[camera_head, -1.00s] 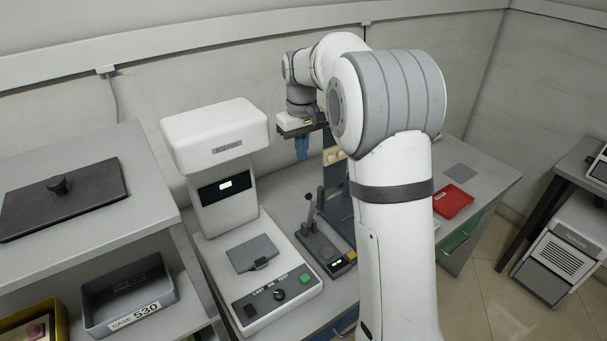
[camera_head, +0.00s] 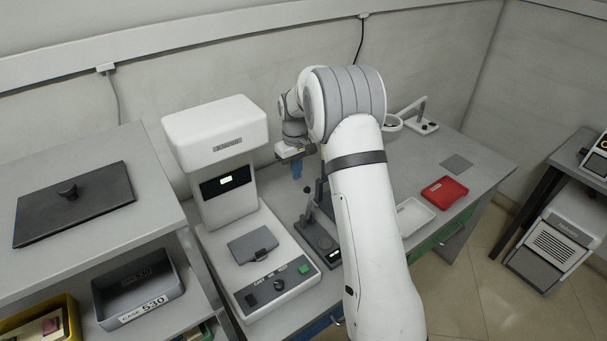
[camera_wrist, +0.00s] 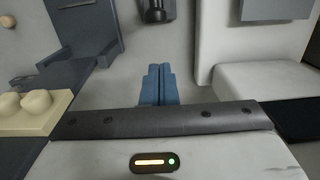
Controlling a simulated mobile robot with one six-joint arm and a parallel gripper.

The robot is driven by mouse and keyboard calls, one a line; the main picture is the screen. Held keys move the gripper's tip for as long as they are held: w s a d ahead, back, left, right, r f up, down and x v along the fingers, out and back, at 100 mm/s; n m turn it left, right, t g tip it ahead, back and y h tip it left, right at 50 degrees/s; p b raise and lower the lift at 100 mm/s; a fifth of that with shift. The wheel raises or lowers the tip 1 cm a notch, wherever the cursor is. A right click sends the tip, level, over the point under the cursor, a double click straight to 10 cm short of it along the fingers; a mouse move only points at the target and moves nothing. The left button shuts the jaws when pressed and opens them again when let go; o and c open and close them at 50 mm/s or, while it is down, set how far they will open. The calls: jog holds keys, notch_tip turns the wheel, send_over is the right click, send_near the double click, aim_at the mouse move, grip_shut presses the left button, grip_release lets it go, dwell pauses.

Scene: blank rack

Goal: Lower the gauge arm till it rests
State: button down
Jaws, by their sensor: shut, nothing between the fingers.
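The likely gauge arm (camera_head: 309,207) is a short dark lever standing raised and slightly tilted on a dark base (camera_head: 322,243) with a small lit display, beside the white machine. My gripper (camera_head: 297,171) is shut and empty, its blue fingers pointing down above and behind the lever, clear of it. In the wrist view the blue fingertips (camera_wrist: 158,72) are together with nothing between them. A dark knob-like part (camera_wrist: 156,12) shows at the top edge ahead of them; I cannot tell whether it is the lever's end. My arm hides part of the bench right of the base.
The white machine (camera_head: 214,125) stands close on the left. A dark blue stand (camera_wrist: 85,45) and a cream block with round knobs (camera_wrist: 35,108) are near my gripper. A white tray (camera_head: 414,217), a red tray (camera_head: 446,192) and a lamp-like device (camera_head: 420,118) are on the right.

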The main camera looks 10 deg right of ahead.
jog(key=shift+s+d+f+p, duration=0.1)
jog(key=shift+s+d+p, duration=0.2)
jog(key=shift+s, duration=0.5)
jog(key=shift+s+d+p, duration=0.1)
jog(key=shift+s+d, duration=0.3)
jog(key=shift+s, duration=0.4)
jog(key=shift+s+d+t+b, duration=0.2)
jog(key=shift+s+t+b, duration=0.2)
jog(key=shift+b, duration=0.65)
